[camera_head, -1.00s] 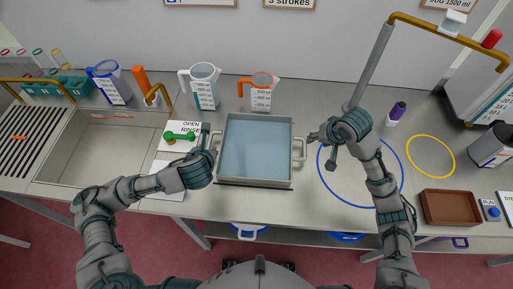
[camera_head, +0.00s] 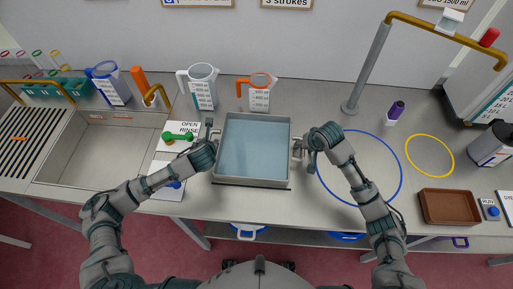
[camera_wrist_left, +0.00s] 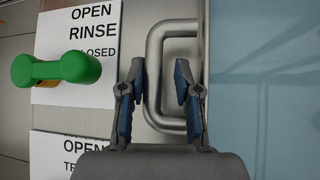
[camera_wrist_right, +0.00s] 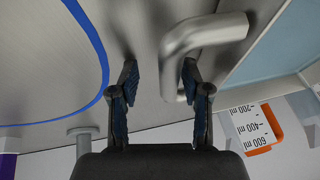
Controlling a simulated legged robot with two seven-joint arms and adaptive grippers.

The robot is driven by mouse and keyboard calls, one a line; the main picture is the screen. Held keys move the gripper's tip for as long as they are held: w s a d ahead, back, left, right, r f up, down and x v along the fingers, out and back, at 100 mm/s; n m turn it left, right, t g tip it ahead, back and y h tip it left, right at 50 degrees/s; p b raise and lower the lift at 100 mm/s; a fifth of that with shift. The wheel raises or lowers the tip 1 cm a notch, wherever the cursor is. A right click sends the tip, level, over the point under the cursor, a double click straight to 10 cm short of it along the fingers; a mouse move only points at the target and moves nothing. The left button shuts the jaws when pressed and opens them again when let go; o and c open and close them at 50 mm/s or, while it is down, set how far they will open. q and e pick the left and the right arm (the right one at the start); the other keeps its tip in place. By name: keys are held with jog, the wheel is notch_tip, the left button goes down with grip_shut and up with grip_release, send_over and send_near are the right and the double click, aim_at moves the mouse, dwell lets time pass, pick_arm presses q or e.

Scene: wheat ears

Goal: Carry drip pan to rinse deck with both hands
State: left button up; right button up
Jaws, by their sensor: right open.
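The drip pan (camera_head: 252,183) is a grey rectangular tray with pale blue inside and a loop handle at each end. It sits flat on the steel counter. My left gripper (camera_head: 212,140) is at its left handle; in the left wrist view the open fingers (camera_wrist_left: 160,80) straddle the handle's outer bar (camera_wrist_left: 154,75) with a gap. My right gripper (camera_head: 303,148) is at the right handle; in the right wrist view its open fingers (camera_wrist_right: 160,78) straddle the handle bar (camera_wrist_right: 176,70). A dark slatted deck (camera_head: 28,145) lies far left; no label confirms it as the rinse deck.
A sink basin (camera_head: 100,150) lies between the slatted deck and a green valve handle (camera_head: 178,137). Measuring jugs (camera_head: 203,90) (camera_head: 260,95) stand behind the pan. A blue ring (camera_head: 372,204), brown tray (camera_head: 449,207) and gold-topped stand (camera_head: 367,70) are to the right.

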pick_arm(q)
jog(key=shift+a, duration=0.25)
grip_shut()
pick_arm(e)
jog(key=shift+a+r, duration=0.1)
jog(key=shift+a, duration=0.25)
jog(key=c, duration=0.6)
pick_arm(q)
jog(key=shift+a, duration=0.2)
pick_arm(e)
jog(key=shift+a, duration=0.2)
grip_shut()
pick_arm(q)
jog(key=shift+a+f, duration=0.1)
jog(key=shift+a, duration=0.05)
pick_arm(e)
jog(key=shift+a, duration=0.1)
pick_arm(q)
jog(key=shift+s, duration=0.1)
